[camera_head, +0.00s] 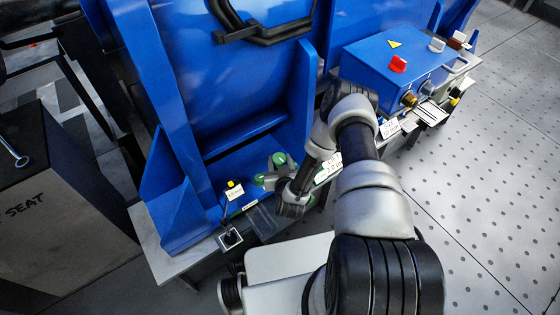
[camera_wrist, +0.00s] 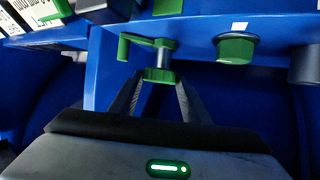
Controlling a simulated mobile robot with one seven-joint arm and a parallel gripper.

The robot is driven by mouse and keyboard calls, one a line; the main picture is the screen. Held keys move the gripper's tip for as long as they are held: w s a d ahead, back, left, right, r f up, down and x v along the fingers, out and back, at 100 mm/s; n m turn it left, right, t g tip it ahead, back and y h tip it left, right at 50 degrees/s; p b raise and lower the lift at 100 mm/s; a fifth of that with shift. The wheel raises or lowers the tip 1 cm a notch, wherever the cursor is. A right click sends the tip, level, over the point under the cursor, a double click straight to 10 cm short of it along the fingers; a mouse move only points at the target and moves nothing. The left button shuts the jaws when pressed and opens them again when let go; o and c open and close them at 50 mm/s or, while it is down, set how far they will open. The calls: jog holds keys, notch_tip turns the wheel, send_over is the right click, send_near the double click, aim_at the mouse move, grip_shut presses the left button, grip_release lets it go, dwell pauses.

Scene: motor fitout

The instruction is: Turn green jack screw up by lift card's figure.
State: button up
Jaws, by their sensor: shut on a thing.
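In the wrist view the green jack screw (camera_wrist: 160,75) has a green hex end, a grey shank and a green crank arm (camera_wrist: 140,42) reaching left at its top. My gripper (camera_wrist: 160,88) is shut on the green hex end, one dark finger on each side. In the head view my gripper (camera_head: 272,180) is low by the blue frame, beside green parts (camera_head: 279,159); my arm partly hides this spot. A white card with black print (camera_head: 328,168) stands just right of it, partly behind my arm. Its figure is too small to read surely.
A dark cylinder (camera_wrist: 305,64) is farther right. A blue box with a red knob (camera_head: 398,64) stands at upper right. A small card (camera_head: 234,191) is left of my gripper.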

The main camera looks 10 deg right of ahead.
jog(key=shift+a+m+h, duration=0.1)
jog(key=shift+m+h, duration=0.5)
jog(key=shift+h, duration=0.1)
jog(key=o, duration=1.1)
jog(key=shift+c, duration=0.2)
jog(key=shift+s, duration=0.1)
jog(key=p+v, duration=0.5)
jog(key=v, duration=1.2)
jog(key=shift+r, duration=0.2)
